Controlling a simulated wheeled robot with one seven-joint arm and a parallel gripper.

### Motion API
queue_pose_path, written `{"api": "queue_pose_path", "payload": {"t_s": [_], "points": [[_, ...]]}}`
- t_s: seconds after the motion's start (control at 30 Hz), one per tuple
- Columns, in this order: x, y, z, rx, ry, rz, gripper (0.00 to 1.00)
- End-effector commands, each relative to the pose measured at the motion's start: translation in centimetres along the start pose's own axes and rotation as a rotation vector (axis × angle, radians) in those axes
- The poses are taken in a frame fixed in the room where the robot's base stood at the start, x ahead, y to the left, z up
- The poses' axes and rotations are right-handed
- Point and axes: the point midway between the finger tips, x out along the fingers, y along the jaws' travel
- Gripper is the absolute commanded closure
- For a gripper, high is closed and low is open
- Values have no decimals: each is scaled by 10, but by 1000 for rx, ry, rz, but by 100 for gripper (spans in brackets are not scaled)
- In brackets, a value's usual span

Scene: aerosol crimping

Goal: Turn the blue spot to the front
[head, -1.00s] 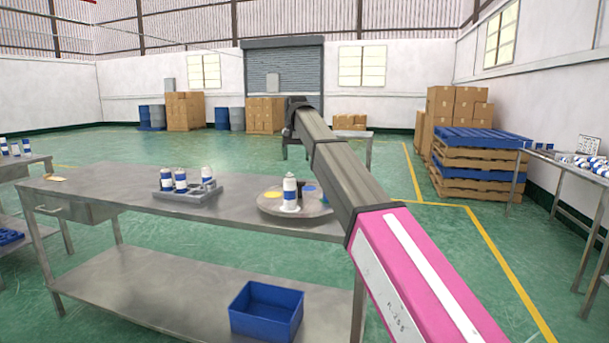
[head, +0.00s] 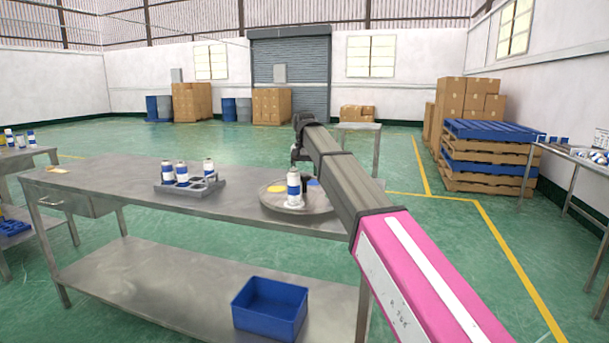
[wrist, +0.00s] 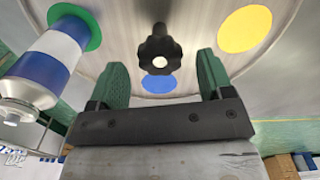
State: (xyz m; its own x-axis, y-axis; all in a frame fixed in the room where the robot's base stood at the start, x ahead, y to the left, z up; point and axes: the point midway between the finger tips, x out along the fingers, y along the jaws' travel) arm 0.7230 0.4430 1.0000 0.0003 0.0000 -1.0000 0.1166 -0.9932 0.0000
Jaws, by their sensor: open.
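The round grey turntable (head: 268,203) stands on the steel table, and its disc fills the top of the wrist view. The blue spot (head: 313,183) is on its back right side in the head view. In the wrist view the blue spot (wrist: 158,83) lies between my fingers, just below the black knob (wrist: 158,48). A yellow spot (wrist: 245,29) is to the right there. A white and blue can (wrist: 45,62) stands on a green spot (wrist: 92,22) at left. My gripper (wrist: 162,72) is open, its green fingertips around the knob's lower side, with gaps.
A grey tray (head: 192,190) with several cans stands left of the turntable on the steel table (head: 120,176). A blue bin (head: 270,310) sits on the lower shelf. In the wrist view the can stands close to my left finger.

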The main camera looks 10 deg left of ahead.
Motion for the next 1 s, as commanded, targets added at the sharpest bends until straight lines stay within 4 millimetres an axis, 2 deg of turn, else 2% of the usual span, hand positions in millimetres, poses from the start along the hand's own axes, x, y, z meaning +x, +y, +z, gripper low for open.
{"api": "queue_pose_path", "payload": {"t_s": [0.17,0.47,0.67,0.7,1.0], "points": [[12,0,0,0,-1,0,26],[14,0,0,0,0,0,26],[14,0,0,0,0,0,88],[14,0,0,0,0,0,95],[13,-2,-8,18,0,0,95]]}}
